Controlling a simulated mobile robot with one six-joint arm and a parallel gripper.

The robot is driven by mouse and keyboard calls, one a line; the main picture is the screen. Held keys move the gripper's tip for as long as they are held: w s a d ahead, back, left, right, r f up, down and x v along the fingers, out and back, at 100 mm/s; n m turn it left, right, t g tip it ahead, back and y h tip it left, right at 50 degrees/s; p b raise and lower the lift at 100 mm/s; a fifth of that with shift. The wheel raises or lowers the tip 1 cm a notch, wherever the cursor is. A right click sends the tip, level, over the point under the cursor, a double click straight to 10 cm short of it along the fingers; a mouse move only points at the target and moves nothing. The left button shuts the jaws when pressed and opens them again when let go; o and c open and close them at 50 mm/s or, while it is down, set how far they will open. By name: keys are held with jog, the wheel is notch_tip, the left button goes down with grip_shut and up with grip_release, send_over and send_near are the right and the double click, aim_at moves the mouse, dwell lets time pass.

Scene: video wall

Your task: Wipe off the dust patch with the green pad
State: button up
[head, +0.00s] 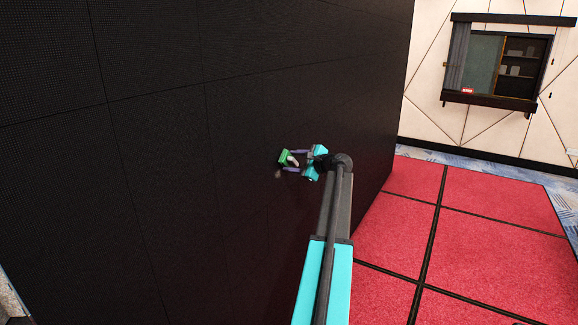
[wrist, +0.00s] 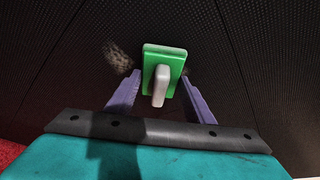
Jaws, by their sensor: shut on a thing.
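The green pad (wrist: 149,62) has a pale grey handle (wrist: 160,86) and sits between the two purple fingers of my gripper (wrist: 160,90), which is shut on it. In the head view the pad (head: 284,157) is at the black wall, held by my gripper (head: 293,161). I cannot tell whether its face touches the wall. The dust patch (wrist: 117,57) is a greyish-tan smudge on the wall, just left of the pad in the wrist view. In the head view the dust patch (head: 278,174) shows faintly just below the pad.
Red floor tiles (head: 490,240) lie to the right. A window with a dark ledge (head: 490,101) is on the far pale wall.

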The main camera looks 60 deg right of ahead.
aim_at(283, 165)
jog(key=shift+w+r, duration=0.1)
jog(key=shift+w, duration=0.05)
jog(key=shift+d, duration=1.95)
jog(key=shift+a, duration=2.05)
jog(key=shift+p, duration=0.3)
jog(key=shift+a, duration=2.05)
jog(key=shift+a+p, duration=0.5)
jog(key=shift+a, duration=1.4)
